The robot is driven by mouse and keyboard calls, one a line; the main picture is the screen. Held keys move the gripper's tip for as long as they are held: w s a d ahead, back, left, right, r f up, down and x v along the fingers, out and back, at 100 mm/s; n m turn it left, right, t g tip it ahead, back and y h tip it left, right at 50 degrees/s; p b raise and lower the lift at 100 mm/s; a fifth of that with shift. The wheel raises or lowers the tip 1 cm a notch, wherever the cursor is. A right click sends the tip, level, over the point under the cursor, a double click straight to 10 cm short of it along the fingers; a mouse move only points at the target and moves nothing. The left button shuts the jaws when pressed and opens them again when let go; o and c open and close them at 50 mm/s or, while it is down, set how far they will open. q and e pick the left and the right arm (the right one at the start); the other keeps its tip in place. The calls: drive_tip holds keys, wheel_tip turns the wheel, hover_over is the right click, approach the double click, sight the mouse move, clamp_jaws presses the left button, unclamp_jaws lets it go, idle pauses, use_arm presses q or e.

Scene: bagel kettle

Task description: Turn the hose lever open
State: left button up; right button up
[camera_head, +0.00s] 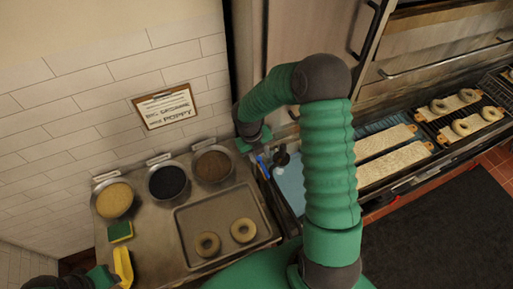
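My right arm, in a green sleeve, reaches across the middle of the view and bends down to the left. My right gripper (255,142) is above the back edge of the counter, beside the third bowl. Its two green tips appear spread apart, with nothing seen between them. A small blue piece (262,166) and a dark fitting (281,157) sit just below and right of it, by the basin; I cannot tell whether either is the hose lever. My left gripper (122,268) is partly in view at the lower left, by a yellow piece; its opening is unclear.
Bowls of yellow (115,200), black (168,182) and brown toppings line the wall. A tray (188,258) holds two bagels. A sponge (120,231) lies near the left gripper. The blue basin (291,187), partly behind my arm, adjoins boards (395,160) and more bagels at right.

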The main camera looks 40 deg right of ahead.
wheel_tip(320, 180, up, 7)
drive_tip(key=a, duration=0.1)
drive_tip(key=shift+w+a+r+b, duration=0.2)
drive_tip(key=shift+w+a+b, duration=0.05)
drive_tip(key=shift+w+b, duration=0.1)
drive_tip(key=shift+s+d, duration=0.1)
drive_tip(key=s+a+f+m+t+b, duration=0.1)
drive_tip(key=s+a+f+m+b, duration=0.2)
drive_tip(key=m, duration=0.8)
drive_tip(key=s+a+f+m+t+y+b, duration=0.1)
drive_tip(key=s+a+f+m+b, duration=0.2)
drive_tip(key=a+f+m+b, duration=0.4)
drive_tip(key=s+a+f+m+t+y+b, duration=0.1)
drive_tip(key=s+a+f+m+b, duration=0.2)
drive_tip(key=m, duration=1.1)
wheel_tip(320, 180, down, 4)
drive_tip(key=a+b, duration=0.2)
drive_tip(key=b, duration=0.4)
drive_tip(key=shift+s+a+m, duration=0.3)
drive_tip(key=shift+a, duration=0.05)
drive_tip(key=shift+f, duration=0.1)
